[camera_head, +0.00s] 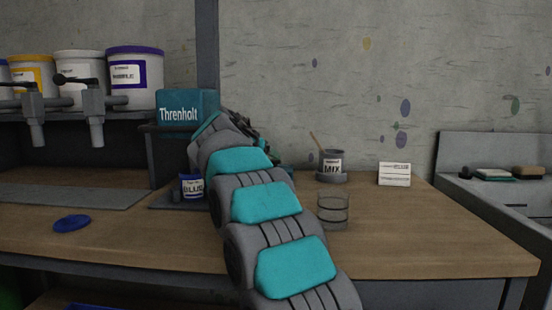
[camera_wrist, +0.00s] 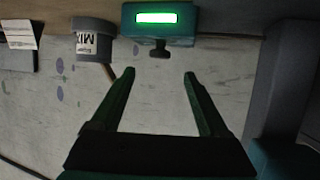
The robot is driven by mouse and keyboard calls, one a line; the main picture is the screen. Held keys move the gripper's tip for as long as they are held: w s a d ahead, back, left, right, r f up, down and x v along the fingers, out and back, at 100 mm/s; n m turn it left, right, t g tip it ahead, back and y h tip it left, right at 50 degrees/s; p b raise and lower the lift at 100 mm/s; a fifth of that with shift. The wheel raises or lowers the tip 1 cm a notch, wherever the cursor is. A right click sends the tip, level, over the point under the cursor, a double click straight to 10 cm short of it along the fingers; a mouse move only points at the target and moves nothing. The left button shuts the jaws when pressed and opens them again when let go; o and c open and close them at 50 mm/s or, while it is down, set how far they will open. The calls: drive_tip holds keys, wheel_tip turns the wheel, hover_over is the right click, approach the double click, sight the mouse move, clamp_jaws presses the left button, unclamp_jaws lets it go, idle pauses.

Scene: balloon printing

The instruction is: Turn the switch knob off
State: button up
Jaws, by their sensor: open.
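In the wrist view, which looks upside down, a teal unit (camera_wrist: 188,28) has a lit green display (camera_wrist: 160,17). A dark knob (camera_wrist: 160,49) sticks out from it beside the display; I take it for the switch knob. My gripper (camera_wrist: 160,74) is open and empty. Its two fingers point toward the knob, which lies between their lines, a little beyond the tips and apart from them. In the head view my arm hides the knob and display, and the gripper is mostly hidden too. A teal box marked "Threnholt" (camera_head: 180,108) stands left of my arm.
A MIX cup (camera_head: 331,161) with a stick stands right of my arm; it also shows in the wrist view (camera_wrist: 94,42). A clear glass (camera_head: 333,211), a white card (camera_head: 394,174) and a blue-labelled jar (camera_head: 192,186) are on the wooden counter (camera_head: 440,235). Paint buckets (camera_head: 134,78) sit left.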

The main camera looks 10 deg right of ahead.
sight(274, 160)
drive_tip(key=shift+p+x, duration=1.1)
drive_tip(key=shift+x, duration=2.85)
clamp_jaws()
